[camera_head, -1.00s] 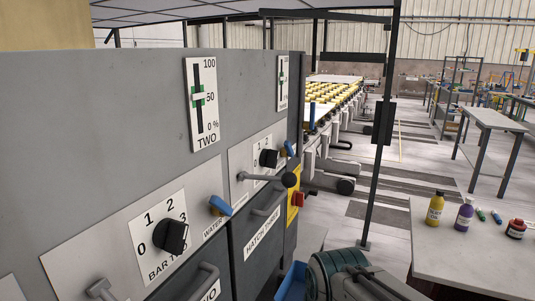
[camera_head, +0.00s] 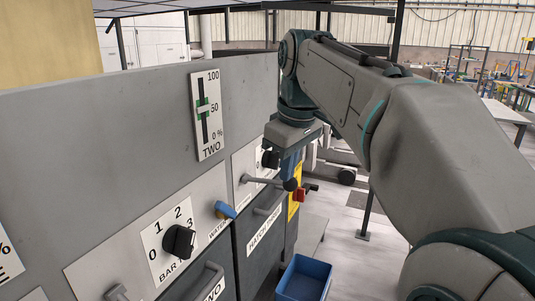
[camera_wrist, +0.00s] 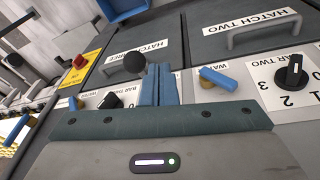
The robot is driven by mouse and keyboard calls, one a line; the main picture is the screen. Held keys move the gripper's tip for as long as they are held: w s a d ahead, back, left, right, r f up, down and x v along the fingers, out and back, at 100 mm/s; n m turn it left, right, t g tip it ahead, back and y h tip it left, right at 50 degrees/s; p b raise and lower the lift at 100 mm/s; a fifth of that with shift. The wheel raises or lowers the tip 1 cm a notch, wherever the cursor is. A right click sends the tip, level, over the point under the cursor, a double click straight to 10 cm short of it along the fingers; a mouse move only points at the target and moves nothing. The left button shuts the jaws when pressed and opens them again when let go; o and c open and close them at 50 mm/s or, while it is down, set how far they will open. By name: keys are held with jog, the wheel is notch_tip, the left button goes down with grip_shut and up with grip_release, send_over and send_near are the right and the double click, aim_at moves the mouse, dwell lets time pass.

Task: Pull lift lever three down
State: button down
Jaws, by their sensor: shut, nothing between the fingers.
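The lever on panel three is a grey rod with a black ball knob (camera_head: 290,184). It sticks out to the right from the panel, roughly level, above hatch three. In the wrist view my gripper (camera_wrist: 158,70) is shut and empty. Whether the fingers touch the knob is unclear. The lever's label is not readable.
A blue water handle (camera_head: 224,210) and black bar dial (camera_head: 178,241) belong to panel two. A red switch (camera_head: 300,195) on a yellow plate sits right of the lever. Hatch three's handle (camera_head: 268,205) is below it. A blue bin (camera_head: 304,279) stands on the floor.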

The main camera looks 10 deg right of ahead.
jog(key=w+r+n+p, duration=0.2)
jog(key=w+r+n, duration=0.1)
jog(key=r, duration=0.8)
jog(key=shift+w+a+n, duration=0.2)
jog(key=shift+w+n, duration=0.05)
jog(key=shift+n, duration=0.35)
jog(key=b, duration=0.1)
send_near(270, 181)
jog(key=shift+d+f, duration=0.4)
jog(key=shift+f, duration=0.4)
jog(key=shift+d+f, duration=0.35)
jog(key=shift+f, duration=0.45)
jog(key=shift+d+f, duration=0.4)
jog(key=shift+f, duration=0.35)
jog(key=shift+y, duration=0.3)
